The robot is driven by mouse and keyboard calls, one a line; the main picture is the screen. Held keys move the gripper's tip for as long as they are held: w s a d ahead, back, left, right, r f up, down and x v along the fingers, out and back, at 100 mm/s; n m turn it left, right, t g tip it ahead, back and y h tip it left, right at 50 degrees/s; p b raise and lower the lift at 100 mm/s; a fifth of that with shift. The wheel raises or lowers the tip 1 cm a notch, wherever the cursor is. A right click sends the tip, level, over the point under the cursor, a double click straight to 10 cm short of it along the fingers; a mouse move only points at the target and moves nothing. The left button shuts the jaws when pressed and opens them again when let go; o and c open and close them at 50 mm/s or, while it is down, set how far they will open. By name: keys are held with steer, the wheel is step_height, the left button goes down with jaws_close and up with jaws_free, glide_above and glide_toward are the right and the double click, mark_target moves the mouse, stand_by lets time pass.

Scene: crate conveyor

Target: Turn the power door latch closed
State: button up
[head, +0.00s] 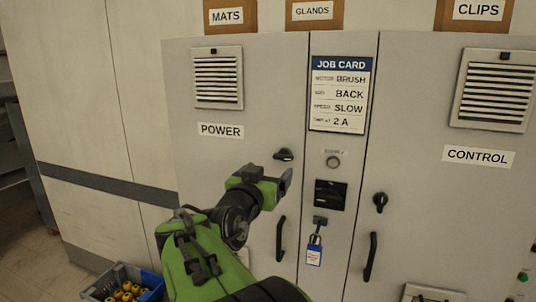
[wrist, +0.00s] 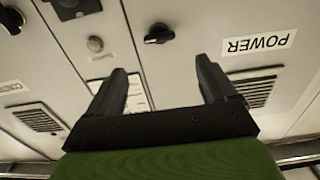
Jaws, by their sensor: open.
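The power door latch (head: 284,155) is a small black turn handle on the grey door marked POWER (head: 221,130), near its right edge. It lies roughly sideways in the head view. My gripper (head: 284,181) is in front of this door, just below the latch in the picture, and apart from it. In the wrist view, which is upside down, the latch (wrist: 159,34) lies beyond and between my two open fingers (wrist: 160,72). Nothing is between the fingers.
A black pull handle (head: 281,238) is below the latch. The middle panel holds a job card (head: 340,94), a round knob (head: 333,162) and a blue padlock (head: 314,250). The control door latch (head: 380,201) is at right. A blue crate (head: 125,281) stands lower left.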

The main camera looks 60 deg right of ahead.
mark_target(280, 158)
steer(key=d+p, duration=0.1)
steer(key=d, duration=0.2)
steer(key=w+d+p, duration=0.1)
steer(key=d, duration=0.3)
steer(key=d+p, duration=0.1)
steer(key=d, duration=0.3)
steer(key=shift+w, duration=0.35)
steer(key=shift+a, duration=0.1)
steer(key=c, duration=1.1)
steer(key=shift+o, duration=0.2)
steer(key=shift+n, duration=0.3)
steer(key=n+b, duration=0.1)
steer(key=n, duration=0.2)
steer(key=shift+w+n, duration=0.15)
steer(key=shift+n, duration=0.25)
steer(key=n, duration=0.4)
steer(key=shift+f+b, duration=0.1)
steer(key=shift+b, duration=0.3)
steer(key=n, duration=0.5)
steer(key=shift+w+p, duration=0.1)
steer(key=shift+p, duration=0.2)
steer(key=shift+f+n+p, duration=0.15)
steer(key=shift+n+p, duration=0.4)
steer(key=shift+n, duration=1.65)
